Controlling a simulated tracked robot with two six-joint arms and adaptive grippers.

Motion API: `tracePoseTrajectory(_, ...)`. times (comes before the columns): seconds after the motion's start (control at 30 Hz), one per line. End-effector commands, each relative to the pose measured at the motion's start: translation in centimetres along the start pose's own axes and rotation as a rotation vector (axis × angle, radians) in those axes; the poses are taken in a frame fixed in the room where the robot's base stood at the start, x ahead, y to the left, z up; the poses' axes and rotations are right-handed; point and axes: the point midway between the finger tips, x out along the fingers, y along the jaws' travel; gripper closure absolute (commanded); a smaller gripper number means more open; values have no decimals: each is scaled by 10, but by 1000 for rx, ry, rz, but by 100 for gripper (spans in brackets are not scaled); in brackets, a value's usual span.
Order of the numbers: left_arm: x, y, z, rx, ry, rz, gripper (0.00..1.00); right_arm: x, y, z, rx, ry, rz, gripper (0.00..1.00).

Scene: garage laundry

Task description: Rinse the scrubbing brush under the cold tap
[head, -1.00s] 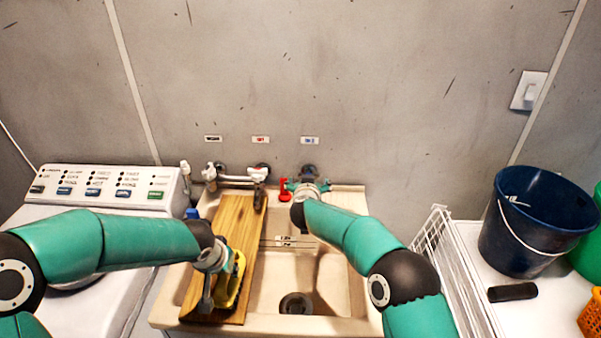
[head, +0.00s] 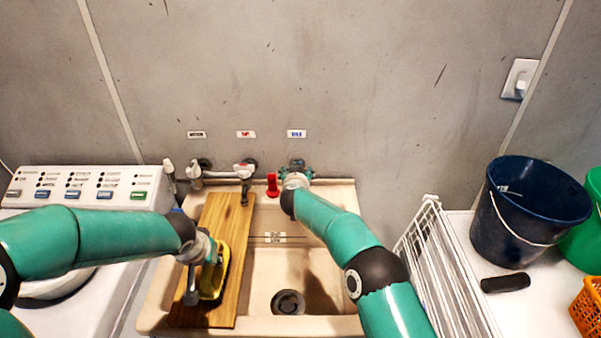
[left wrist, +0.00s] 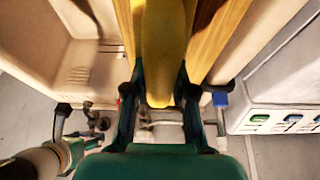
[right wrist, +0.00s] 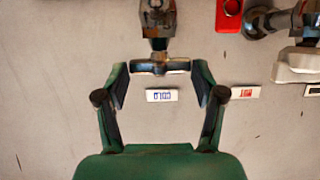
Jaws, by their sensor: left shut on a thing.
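The scrubbing brush (head: 218,270) has a yellow body and is over the wooden board on the sink's left side. My left gripper (head: 203,275) is shut on it; the yellow body shows between its fingers in the left wrist view (left wrist: 162,50). I cannot tell whether the brush touches the board. The cold tap (head: 297,168) is on the wall under the blue-lettered label (head: 297,134). My right gripper (right wrist: 160,85) is open, with its fingers on either side of the tap's cross handle (right wrist: 158,67) in the right wrist view. The sink basin (head: 262,265) has a drain (head: 288,302).
The wooden board (head: 228,225) lies along the basin's left side. A red part (head: 272,185) is beside the cold tap, with a white-topped tap (head: 243,170) to its left. A washing machine (head: 90,185) stands left. A white wire rack (head: 432,260) and blue bucket (head: 525,215) stand right.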

Motion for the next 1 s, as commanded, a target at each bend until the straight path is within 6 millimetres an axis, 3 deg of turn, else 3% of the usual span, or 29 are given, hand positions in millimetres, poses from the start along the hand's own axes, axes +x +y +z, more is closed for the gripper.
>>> tracePoseTrajectory(0.03,0,0,0,-1,1,0,100,0,-1,0,0,0,-2,50)
tracePoseTrajectory(0.13,0,0,0,-1,1,0,100,0,-1,0,-1,-1,-2,66)
tracePoseTrajectory(0.6,9,-1,4,-1,1,0,100,1,4,0,-73,1,-178,66)
tracePoseTrajectory(0.9,8,0,3,-1,1,0,100,0,3,0,-77,-1,-187,66)
tracePoseTrajectory(0.93,8,0,3,-1,1,0,100,0,3,0,-77,-1,-187,28)
tracePoseTrajectory(1.0,8,0,3,-1,1,0,100,0,3,0,-77,-1,-187,16)
